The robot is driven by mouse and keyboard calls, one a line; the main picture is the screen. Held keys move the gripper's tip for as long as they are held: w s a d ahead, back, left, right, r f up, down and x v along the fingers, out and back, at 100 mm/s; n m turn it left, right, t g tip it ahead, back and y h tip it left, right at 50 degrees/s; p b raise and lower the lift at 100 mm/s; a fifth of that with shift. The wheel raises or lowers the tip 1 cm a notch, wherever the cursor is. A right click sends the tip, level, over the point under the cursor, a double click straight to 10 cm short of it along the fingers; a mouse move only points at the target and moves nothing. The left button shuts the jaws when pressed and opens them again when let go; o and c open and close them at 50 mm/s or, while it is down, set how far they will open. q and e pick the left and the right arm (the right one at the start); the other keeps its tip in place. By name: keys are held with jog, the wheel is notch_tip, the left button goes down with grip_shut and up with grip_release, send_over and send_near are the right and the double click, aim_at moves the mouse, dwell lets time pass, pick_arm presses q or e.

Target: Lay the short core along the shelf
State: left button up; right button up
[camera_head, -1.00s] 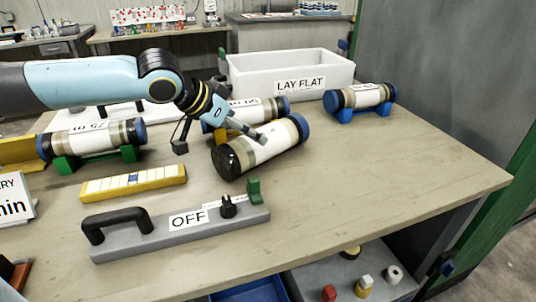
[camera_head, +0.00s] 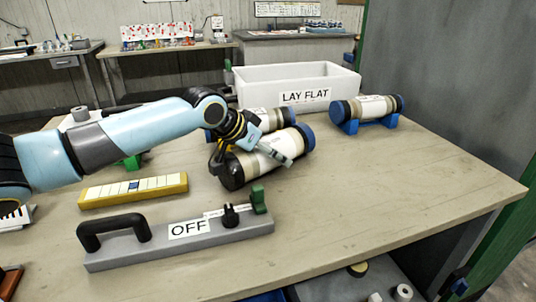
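A white core (camera_head: 247,166) with a black left end and a blue right end lies at a slant on the table; its label does not show, so I cannot tell if it is the short one. My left gripper (camera_head: 252,166) is over it, fingers spread, one beside its left end and one across its upper side. Contact is unclear. Another core (camera_head: 258,121) lies behind, partly hidden by my arm. A third core (camera_head: 372,106) rests on blue supports at the back right. A lower shelf (camera_head: 335,289) shows under the table. My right gripper is out of view.
A white "LAY FLAT" tray (camera_head: 330,80) stands at the back. A yellow block (camera_head: 110,193) and a grey "OFF" panel with a black handle (camera_head: 150,248) are in front. The table's right side is clear. A grey wall stands at the right.

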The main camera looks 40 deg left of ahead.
pick_arm(q)
jog(key=c, duration=1.4)
jog(key=shift+w+r, duration=0.1)
jog(key=shift+r, duration=0.05)
